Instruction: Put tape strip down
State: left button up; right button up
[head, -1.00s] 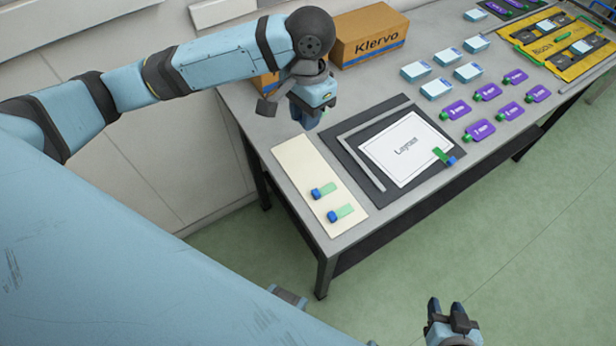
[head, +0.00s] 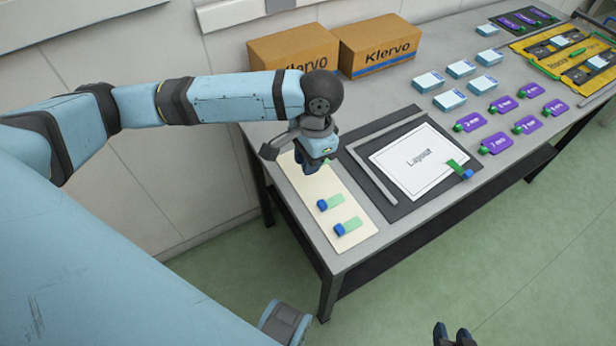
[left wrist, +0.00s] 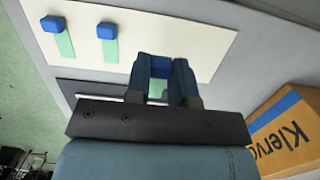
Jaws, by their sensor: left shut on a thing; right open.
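My left gripper (head: 316,168) is over the far end of a cream board (head: 306,182) on the table. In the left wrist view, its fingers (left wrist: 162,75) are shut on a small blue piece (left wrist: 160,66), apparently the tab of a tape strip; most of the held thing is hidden. Two green tape strips with blue tabs lie on the board: one strip (head: 335,200) nearer the gripper, another strip (head: 349,224) nearer the front. A third strip (head: 455,167) lies at a corner of the Layout sheet (head: 418,160). My right gripper (head: 455,337) is open and empty, low at the bottom edge.
The sheet lies on a dark mat (head: 392,209) with a grey bar (head: 371,176) along its left side. Cardboard boxes (head: 378,48) stand behind. White-blue boxes (head: 450,99), purple tags (head: 496,144) and a yellow tray (head: 562,60) occupy the right.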

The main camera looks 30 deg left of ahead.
aim_at(306, 185)
pick_arm(q)
jog(key=shift+f, duration=0.75)
notch_tip(306, 185, down, 4)
jog(key=shift+f+b, duration=0.1)
jog(key=shift+b, duration=0.25)
pick_arm(e)
jog(key=shift+w, duration=0.2)
jog(key=shift+d, duration=0.1)
pick_arm(q)
jog(key=shift+f, duration=0.15)
pick_arm(e)
jog(key=shift+s, duration=0.25)
pick_arm(q)
jog(key=o, duration=0.7)
jog(key=shift+f, duration=0.1)
jog(key=shift+c, duration=0.2)
pick_arm(e)
jog(key=shift+s+f, duration=0.1)
jog(key=shift+f, duration=0.2)
